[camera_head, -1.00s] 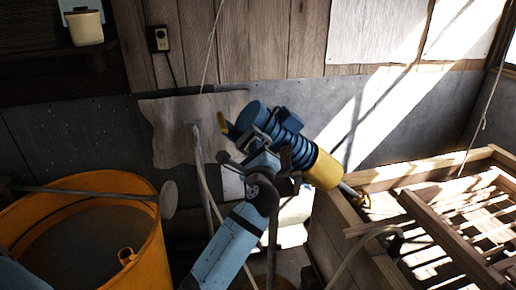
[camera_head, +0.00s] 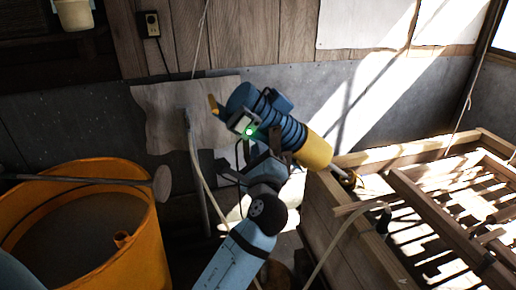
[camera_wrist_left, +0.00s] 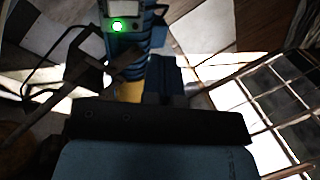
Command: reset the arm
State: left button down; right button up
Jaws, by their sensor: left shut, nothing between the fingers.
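My left arm comes up from the bottom middle in the head view. Its gripper (camera_head: 262,158) is shut and empty, close in front of a blue and yellow ribbed machine (camera_head: 280,122). I cannot tell whether they touch. The machine leans down to the right, its yellow end near the wooden crate. A green light (camera_head: 249,131) glows on its side, clear of the gripper. The wrist view also shows the machine (camera_wrist_left: 127,50) and the lit light (camera_wrist_left: 118,26) just ahead. My right gripper is not in view.
An orange tub (camera_head: 145,240) stands at the left, with a rod (camera_head: 80,178) ending in a round disc across it. A slatted wooden crate (camera_head: 350,250) stands at the right. A cable hangs near the machine. A wall with a socket (camera_head: 149,24) is behind.

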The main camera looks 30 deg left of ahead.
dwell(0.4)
pick_arm(q)
jog(key=s+d+f+n+h+p, duration=0.1)
jog(key=s+d+f+n+h, duration=0.2)
jog(key=f, duration=0.6)
jog(key=d+f+h+p, duration=0.1)
jog(key=d+f+h, duration=0.1)
jog(key=f+h, duration=0.5)
jog(key=s+d+f+n+g+h+p, duration=0.1)
jog(key=s+d+f+n+g+h, duration=0.1)
jog(key=s+f+n, duration=0.4)
jog(key=s+d+f+n+g+h+p, duration=0.1)
jog(key=s+d+f+n+g+h, duration=0.2)
jog(key=s+f+n, duration=0.4)
jog(key=s+d+f, duration=0.1)
jog(key=s+f, duration=0.4)
jog(key=shift+s+d+h, duration=0.15)
jog(key=shift+s+h, duration=0.15)
jog(key=shift+h, duration=0.1)
jog(key=shift+w+d, duration=0.1)
